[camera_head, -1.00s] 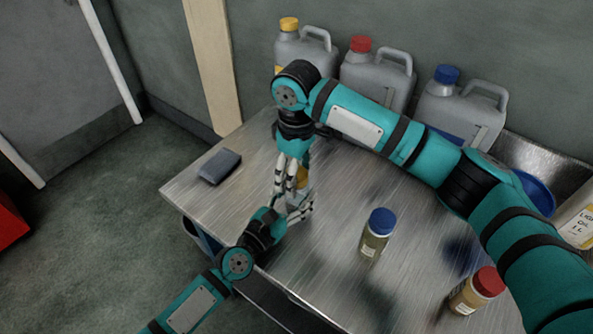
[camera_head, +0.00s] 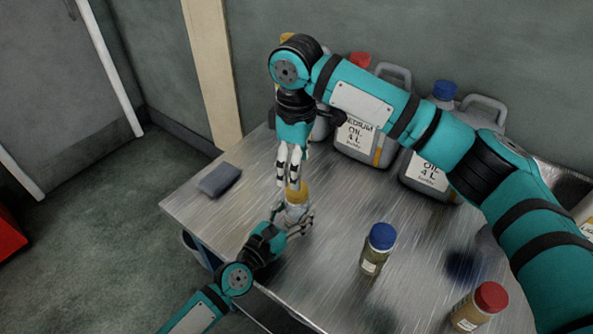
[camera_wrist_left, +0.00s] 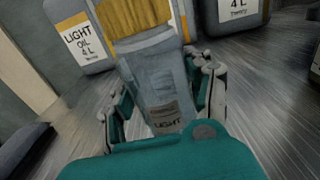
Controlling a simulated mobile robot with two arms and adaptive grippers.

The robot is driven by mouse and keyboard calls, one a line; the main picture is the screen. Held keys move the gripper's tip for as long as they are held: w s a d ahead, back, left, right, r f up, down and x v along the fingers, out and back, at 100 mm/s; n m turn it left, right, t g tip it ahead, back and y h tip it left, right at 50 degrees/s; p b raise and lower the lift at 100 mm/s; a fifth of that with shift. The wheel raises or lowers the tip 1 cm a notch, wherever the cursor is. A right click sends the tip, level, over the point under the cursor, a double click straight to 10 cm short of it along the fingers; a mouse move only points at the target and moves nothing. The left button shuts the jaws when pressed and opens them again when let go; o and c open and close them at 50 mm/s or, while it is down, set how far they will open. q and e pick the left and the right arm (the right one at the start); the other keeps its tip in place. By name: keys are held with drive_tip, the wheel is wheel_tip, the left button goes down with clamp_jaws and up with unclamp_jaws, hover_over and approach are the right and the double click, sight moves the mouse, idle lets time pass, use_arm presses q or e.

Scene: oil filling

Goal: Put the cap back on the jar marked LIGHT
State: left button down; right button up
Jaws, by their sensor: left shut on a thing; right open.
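The jar marked LIGHT (camera_wrist_left: 160,80) is pale grey, and its label reads in the left wrist view. In the head view the jar (camera_head: 297,212) stands near the table's front left edge. Its ribbed yellow cap (camera_head: 297,190) sits on its top; the cap also shows in the left wrist view (camera_wrist_left: 132,16). How tight it is I cannot tell. My left gripper (camera_head: 294,226) is shut around the jar's body, a finger on each side. My right gripper (camera_head: 288,184) points down just above and behind the cap. It is open and holds nothing.
A blue-capped jar (camera_head: 377,250) and a red-capped jar (camera_head: 478,307) stand to the right on the metal table (camera_head: 335,280). Large grey jugs (camera_head: 360,140) line the back. A dark grey block (camera_head: 219,180) lies at the left. My right arm spans the table.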

sight(297, 207)
drive_tip(key=shift+r+n, duration=0.6)
drive_tip(key=shift+n, duration=0.1)
drive_tip(key=shift+f, duration=4.05)
drive_tip(key=c, duration=1.3)
drive_tip(key=o, duration=1.4)
